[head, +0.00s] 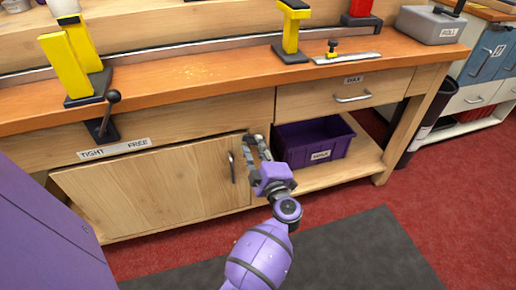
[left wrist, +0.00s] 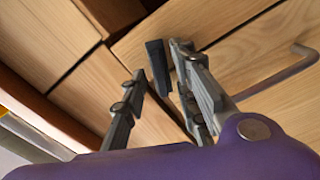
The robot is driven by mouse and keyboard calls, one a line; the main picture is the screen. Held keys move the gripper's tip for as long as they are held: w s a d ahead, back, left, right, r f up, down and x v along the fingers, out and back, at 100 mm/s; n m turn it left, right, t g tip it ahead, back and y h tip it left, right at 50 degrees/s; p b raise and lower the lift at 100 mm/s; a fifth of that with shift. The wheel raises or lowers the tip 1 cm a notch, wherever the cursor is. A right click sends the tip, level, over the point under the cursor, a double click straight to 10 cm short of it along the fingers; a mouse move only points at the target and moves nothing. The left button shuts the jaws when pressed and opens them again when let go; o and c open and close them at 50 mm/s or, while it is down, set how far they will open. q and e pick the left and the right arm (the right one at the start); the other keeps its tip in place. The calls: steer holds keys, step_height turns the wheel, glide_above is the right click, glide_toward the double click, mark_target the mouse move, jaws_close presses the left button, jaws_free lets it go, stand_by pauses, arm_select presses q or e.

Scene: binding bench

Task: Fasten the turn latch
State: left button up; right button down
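The turn latch (left wrist: 157,66) is a small dark block on the pale wood, seen in the left wrist view. My left gripper (head: 255,141) is at the upper right corner of the wooden cabinet door (head: 140,190). Its two fingers are apart, one on each side of the latch in the left wrist view; I cannot tell whether either touches it. In the head view the fingers hide the latch. The door looks shut or nearly so, and its bar handle (head: 232,168) is left of my gripper. My right gripper is not in view.
A purple bin (head: 318,154) stands on the open shelf right of my gripper. A drawer with a bar handle (head: 352,98) is above it. A black-knobbed lever (head: 108,115) juts out above the door at left. The floor in front has a dark mat (head: 350,245).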

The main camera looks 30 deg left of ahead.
arm_select(q)
jaws_close()
steer(key=n, duration=0.2)
steer(key=f+n, duration=0.1)
steer(key=n, duration=0.1)
steer(key=shift+s+n+b, duration=0.1)
steer(key=shift+n+b, duration=0.2)
steer(key=shift+b, duration=0.1)
jaws_free()
